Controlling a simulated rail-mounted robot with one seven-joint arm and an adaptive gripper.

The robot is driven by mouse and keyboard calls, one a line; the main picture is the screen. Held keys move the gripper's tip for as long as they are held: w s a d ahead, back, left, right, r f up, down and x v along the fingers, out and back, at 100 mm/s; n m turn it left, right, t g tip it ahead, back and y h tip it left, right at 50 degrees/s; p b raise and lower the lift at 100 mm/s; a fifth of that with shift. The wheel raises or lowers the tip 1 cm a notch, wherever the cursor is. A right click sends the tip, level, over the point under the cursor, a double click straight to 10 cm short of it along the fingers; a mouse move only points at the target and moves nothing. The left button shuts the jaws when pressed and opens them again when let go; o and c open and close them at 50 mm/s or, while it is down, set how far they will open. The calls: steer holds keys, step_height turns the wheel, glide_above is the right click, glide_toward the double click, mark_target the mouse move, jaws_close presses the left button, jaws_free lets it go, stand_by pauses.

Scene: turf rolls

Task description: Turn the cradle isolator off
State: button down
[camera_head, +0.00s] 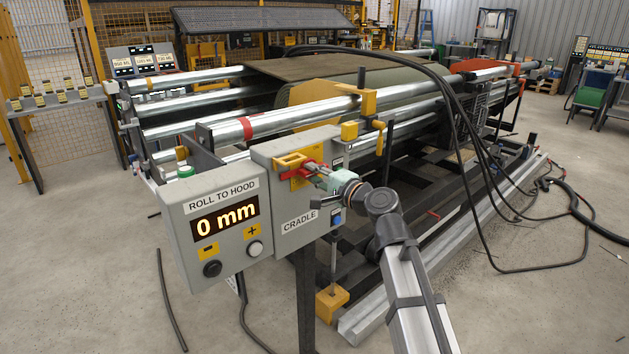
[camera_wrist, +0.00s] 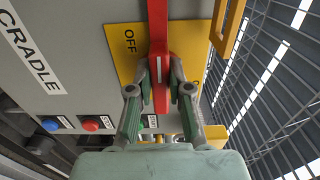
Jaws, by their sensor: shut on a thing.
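The cradle isolator has a red handle (camera_wrist: 158,28) on a yellow plate (camera_wrist: 122,62) marked OFF. It is on the grey box labelled CRADLE (camera_head: 268,160). My gripper (camera_wrist: 161,78) is shut on the red handle, with one finger on each side of it. In the head view my gripper (camera_head: 326,175) reaches the box from the right, and the handle (camera_head: 312,165) shows partly beyond it. In the wrist view the handle runs up the picture beside the OFF mark. Part of the plate is hidden behind the handle and fingers.
A ROLL TO HOOD box (camera_head: 217,222) reading 0 mm stands just left. A blue button (camera_wrist: 50,125) and a red button (camera_wrist: 90,123) are near my gripper. A yellow bracket (camera_wrist: 228,28) sticks out beside the plate. Steel rollers (camera_head: 290,122) and black cables (camera_head: 462,130) are behind.

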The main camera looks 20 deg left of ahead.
stand_by(0.3)
steer(key=c, duration=1.1)
jaws_free()
steer(key=v, duration=1.2)
steer(key=shift+n, duration=0.3)
